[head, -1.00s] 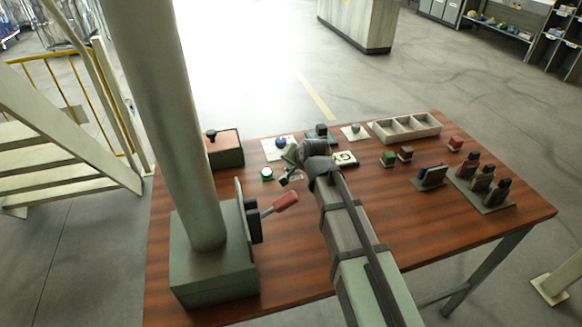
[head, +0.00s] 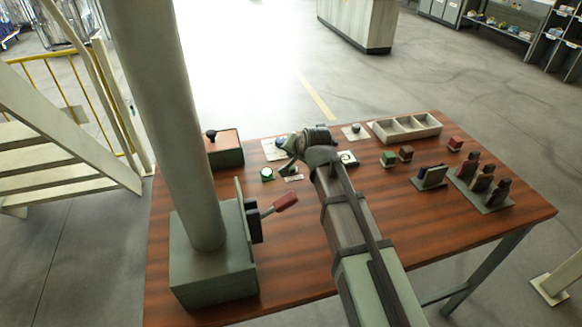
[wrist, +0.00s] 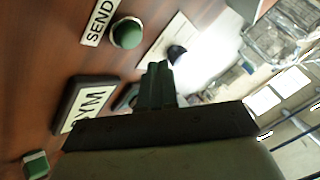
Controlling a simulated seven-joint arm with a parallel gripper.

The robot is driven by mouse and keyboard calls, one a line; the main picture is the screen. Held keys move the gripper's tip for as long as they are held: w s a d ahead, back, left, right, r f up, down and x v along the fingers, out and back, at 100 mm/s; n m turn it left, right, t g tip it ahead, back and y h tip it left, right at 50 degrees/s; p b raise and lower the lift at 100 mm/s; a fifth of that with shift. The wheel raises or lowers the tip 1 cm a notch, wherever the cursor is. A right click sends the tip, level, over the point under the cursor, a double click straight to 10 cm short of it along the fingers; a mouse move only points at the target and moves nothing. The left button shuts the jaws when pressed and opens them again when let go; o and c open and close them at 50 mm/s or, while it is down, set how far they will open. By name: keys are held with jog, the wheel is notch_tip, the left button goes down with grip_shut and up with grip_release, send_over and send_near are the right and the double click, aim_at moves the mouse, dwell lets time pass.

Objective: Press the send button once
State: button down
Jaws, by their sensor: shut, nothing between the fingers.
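The send button is a green round button with a pale rim (head: 267,174), on the wooden table left of my gripper in the head view. In the wrist view the green button (wrist: 126,33) sits beside a white label reading SEND (wrist: 98,22).
A red-handled lever (head: 285,202) stands in front, left of my arm. A divided tray (head: 405,128) is at the back right.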

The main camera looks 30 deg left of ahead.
jog(key=shift+r, duration=1.4)
